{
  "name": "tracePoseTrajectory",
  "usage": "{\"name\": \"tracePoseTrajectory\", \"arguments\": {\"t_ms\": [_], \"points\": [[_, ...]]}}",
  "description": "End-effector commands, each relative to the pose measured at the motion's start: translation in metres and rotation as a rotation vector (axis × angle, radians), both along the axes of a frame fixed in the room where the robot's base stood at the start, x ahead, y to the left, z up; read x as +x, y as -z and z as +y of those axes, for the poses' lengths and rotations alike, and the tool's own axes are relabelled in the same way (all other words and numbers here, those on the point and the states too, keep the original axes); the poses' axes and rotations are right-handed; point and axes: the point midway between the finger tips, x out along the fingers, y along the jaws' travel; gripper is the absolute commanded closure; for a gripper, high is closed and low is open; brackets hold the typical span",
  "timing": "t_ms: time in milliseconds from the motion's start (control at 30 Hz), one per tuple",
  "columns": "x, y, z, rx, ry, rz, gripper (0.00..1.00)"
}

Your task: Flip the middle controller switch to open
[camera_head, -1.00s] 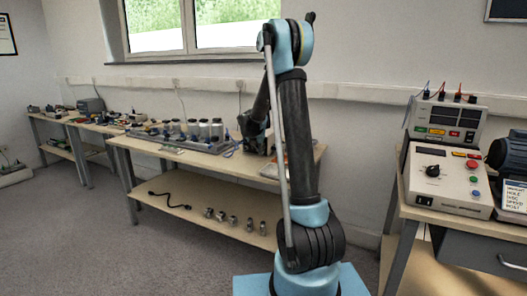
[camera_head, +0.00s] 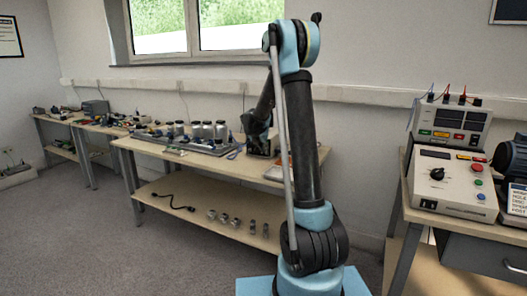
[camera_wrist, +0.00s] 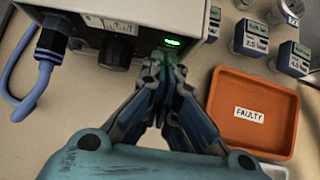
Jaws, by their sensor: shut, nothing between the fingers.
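In the wrist view a pale controller box (camera_wrist: 148,14) spans the top, with a lit green lamp (camera_wrist: 172,42) on its front face and a dark knob-like part (camera_wrist: 116,50) to the left. My gripper (camera_wrist: 160,62) is shut and empty. Its fingertips are at the front lower edge of the box, just below and left of the lamp; I cannot tell if they touch it. No switch can be made out; the fingers cover that part of the front. In the head view the gripper is hard to make out behind my arm.
A blue cable with a plug (camera_wrist: 48,42) runs into the box at left. An orange tray labelled FAULTY (camera_wrist: 275,88) lies close right of the gripper. A control panel (camera_head: 450,180) stands on the right bench.

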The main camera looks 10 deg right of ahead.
Motion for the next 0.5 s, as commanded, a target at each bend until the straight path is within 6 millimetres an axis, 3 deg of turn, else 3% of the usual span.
{"name": "tracePoseTrajectory", "arguments": {"t_ms": [333,500], "points": [[-0.025,-0.005,0.018,0.001,0.002,0.001,1.0],[-0.04,-0.029,0.027,-0.001,0.001,0.002,1.0]]}}
